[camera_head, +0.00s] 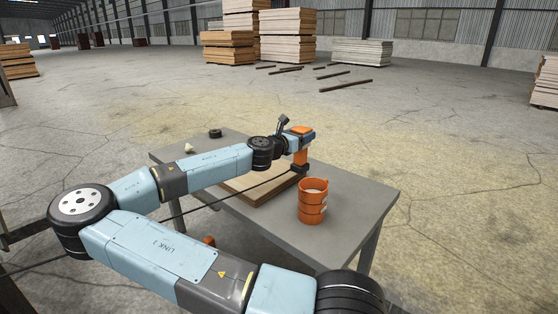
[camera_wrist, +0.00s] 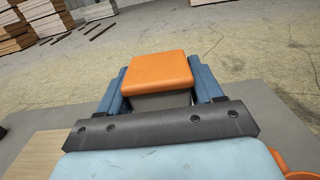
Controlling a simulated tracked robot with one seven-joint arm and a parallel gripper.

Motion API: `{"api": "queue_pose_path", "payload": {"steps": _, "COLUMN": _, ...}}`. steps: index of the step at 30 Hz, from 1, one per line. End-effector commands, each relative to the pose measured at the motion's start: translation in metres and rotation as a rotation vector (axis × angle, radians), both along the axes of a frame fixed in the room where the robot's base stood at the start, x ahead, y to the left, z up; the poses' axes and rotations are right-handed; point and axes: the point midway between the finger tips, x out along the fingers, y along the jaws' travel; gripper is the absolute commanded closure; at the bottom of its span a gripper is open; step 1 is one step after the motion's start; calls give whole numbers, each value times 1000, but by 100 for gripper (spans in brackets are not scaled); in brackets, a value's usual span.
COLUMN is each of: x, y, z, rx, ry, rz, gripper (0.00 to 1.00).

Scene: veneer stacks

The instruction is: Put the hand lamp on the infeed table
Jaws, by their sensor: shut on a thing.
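The hand lamp (camera_head: 300,157) is an orange block-like thing with a dark lower end. My gripper (camera_head: 304,137) is shut on it, with the blue fingers on either side. In the wrist view the lamp's orange top (camera_wrist: 160,70) sits between the two blue fingers of my gripper (camera_wrist: 160,88). The lamp is upright over the grey table (camera_head: 352,213), near the far right corner of a wooden board. I cannot tell whether its lower end touches the table. The table also shows in the wrist view (camera_wrist: 258,105).
A pale wooden board (camera_head: 262,196) lies on the table, partly behind my arm. A small black ring (camera_head: 215,133) and a whitish lump (camera_head: 188,148) are at the far left. The table's right end is clear.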

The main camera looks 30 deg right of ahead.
Motion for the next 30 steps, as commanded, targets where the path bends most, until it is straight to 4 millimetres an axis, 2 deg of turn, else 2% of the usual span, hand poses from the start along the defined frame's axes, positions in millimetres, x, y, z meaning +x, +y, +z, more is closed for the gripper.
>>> {"api": "queue_pose_path", "payload": {"steps": 3, "x": -1, "y": -2, "z": -21, "rx": -2, "ry": 2, "rz": -5, "gripper": 98}}
{"api": "queue_pose_path", "payload": {"steps": 6, "x": -1, "y": -3, "z": -34, "rx": -2, "ry": 2, "rz": -6, "gripper": 98}}
{"api": "queue_pose_path", "payload": {"steps": 13, "x": -1, "y": -3, "z": -48, "rx": -1, "ry": 1, "rz": -6, "gripper": 98}}
{"api": "queue_pose_path", "payload": {"steps": 20, "x": -1, "y": -3, "z": -76, "rx": -2, "ry": 2, "rz": -5, "gripper": 98}}
{"api": "queue_pose_path", "payload": {"steps": 29, "x": -1, "y": -3, "z": -79, "rx": 0, "ry": 1, "rz": -5, "gripper": 98}}
{"api": "queue_pose_path", "payload": {"steps": 30, "x": -1, "y": -3, "z": -79, "rx": 0, "ry": 1, "rz": -5, "gripper": 32}}
